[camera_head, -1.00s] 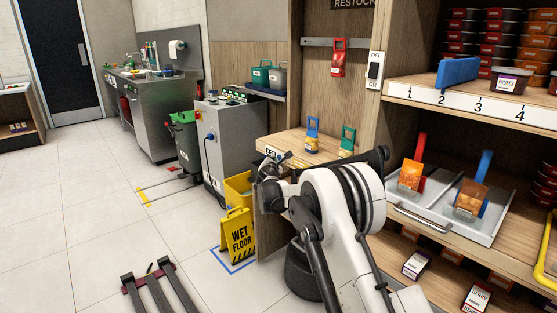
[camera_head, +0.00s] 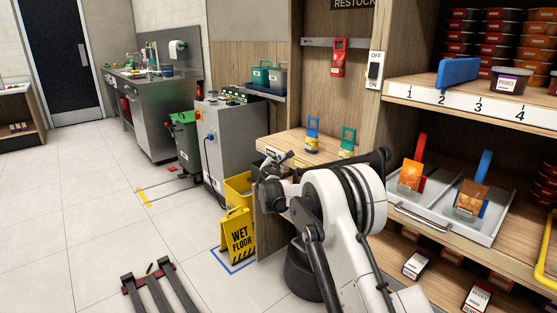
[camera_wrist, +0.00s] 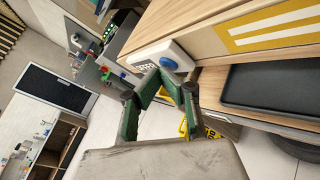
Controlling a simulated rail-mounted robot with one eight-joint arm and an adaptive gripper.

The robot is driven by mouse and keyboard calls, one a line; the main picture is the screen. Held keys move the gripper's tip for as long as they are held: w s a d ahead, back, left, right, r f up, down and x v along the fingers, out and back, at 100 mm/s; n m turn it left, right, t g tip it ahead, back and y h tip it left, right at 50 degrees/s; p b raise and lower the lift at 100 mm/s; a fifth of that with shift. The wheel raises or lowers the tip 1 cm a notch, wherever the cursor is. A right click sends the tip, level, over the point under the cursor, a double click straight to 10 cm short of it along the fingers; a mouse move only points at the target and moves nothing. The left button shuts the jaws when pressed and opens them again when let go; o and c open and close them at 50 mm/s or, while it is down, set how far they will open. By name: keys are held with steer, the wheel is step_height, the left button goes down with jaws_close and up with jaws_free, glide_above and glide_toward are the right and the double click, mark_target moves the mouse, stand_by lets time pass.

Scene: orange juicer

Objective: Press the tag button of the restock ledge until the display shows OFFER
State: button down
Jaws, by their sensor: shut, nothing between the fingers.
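The restock ledge (camera_head: 292,143) is a wooden shelf under the RESTOCK sign. A small white tag unit (camera_wrist: 149,55) is on its front edge, with a round blue button (camera_wrist: 169,64) and a small display beside it. The display's text is too small and tilted to read. My gripper (camera_wrist: 157,79) is shut and empty, its green-sided fingers meeting just in front of the button. Whether the tips touch it I cannot tell. In the head view my gripper (camera_head: 273,163) is at the ledge's front edge and partly hides the unit.
Blue and green tagged items (camera_head: 312,133) stand on the ledge. A yellow wet floor sign (camera_head: 237,235) and yellow bin (camera_head: 238,188) stand below, left of my arm. A shelf with a metal tray (camera_head: 440,217) is to the right. The floor at left is largely open.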

stand_by(0.5)
steer(key=shift+s+a, duration=0.5)
steer(key=shift+s+a, duration=0.1)
steer(key=shift+s+a+b, duration=0.3)
steer(key=shift+s+a, duration=1.35)
steer(key=shift+a, duration=0.05)
steer(key=shift+a, duration=0.1)
steer(key=s+a, duration=0.4)
steer(key=shift+a+b, duration=0.1)
steer(key=shift+b, duration=0.2)
steer(key=shift+r, duration=0.1)
